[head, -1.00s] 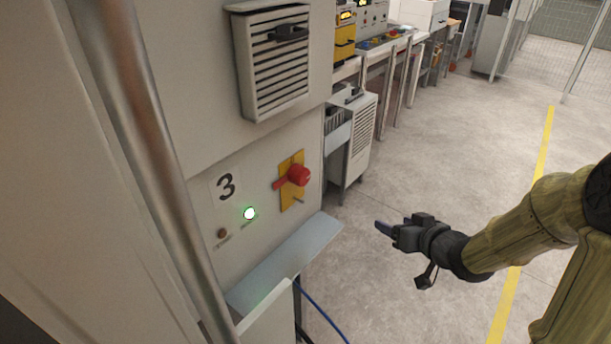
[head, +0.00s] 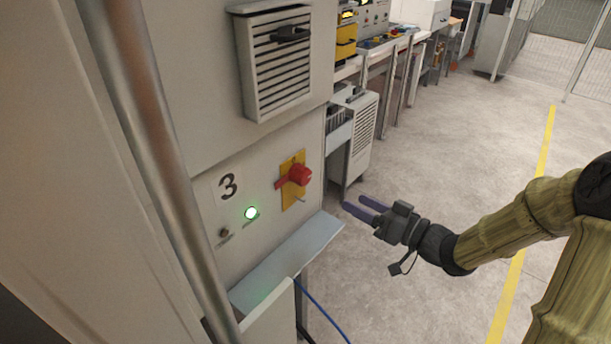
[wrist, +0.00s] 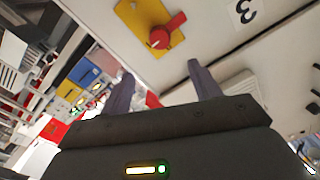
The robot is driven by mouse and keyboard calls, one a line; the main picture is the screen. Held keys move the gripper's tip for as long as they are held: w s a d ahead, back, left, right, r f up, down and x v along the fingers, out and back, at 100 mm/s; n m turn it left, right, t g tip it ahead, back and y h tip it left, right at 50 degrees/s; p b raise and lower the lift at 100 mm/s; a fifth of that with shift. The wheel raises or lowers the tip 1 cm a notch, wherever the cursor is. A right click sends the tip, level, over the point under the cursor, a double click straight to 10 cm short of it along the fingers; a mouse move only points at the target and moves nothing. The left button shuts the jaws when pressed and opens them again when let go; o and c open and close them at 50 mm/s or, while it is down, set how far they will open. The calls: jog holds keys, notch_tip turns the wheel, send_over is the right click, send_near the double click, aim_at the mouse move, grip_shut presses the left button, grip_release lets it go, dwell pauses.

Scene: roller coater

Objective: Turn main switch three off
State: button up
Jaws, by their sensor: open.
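Main switch three is a red rotary handle (head: 294,176) on a yellow plate (head: 292,196), on a light cabinet panel marked with a black 3 (head: 228,186). A lamp (head: 251,213) beside it glows green. In the wrist view the red handle (wrist: 166,32) is ahead of the fingers, and its yellow plate shows behind it. My gripper (head: 364,208) is open and empty, to the right of the switch and a little lower in the head view, apart from it. In the wrist view its two fingers (wrist: 160,82) point toward the panel.
A metal ledge (head: 290,258) juts out below the switch. A vertical pipe (head: 155,140) stands at the left. A louvred vent (head: 275,62) is above. A blue cable (head: 322,312) hangs below the ledge. Open floor (head: 440,170) lies to the right.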

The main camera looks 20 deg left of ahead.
aim_at(307, 177)
jog(key=p+x, duration=0.3)
jog(key=x, duration=1.2)
jog(key=shift+w+a, duration=0.2)
jog(key=shift+a, duration=0.15)
jog(key=c, duration=1)
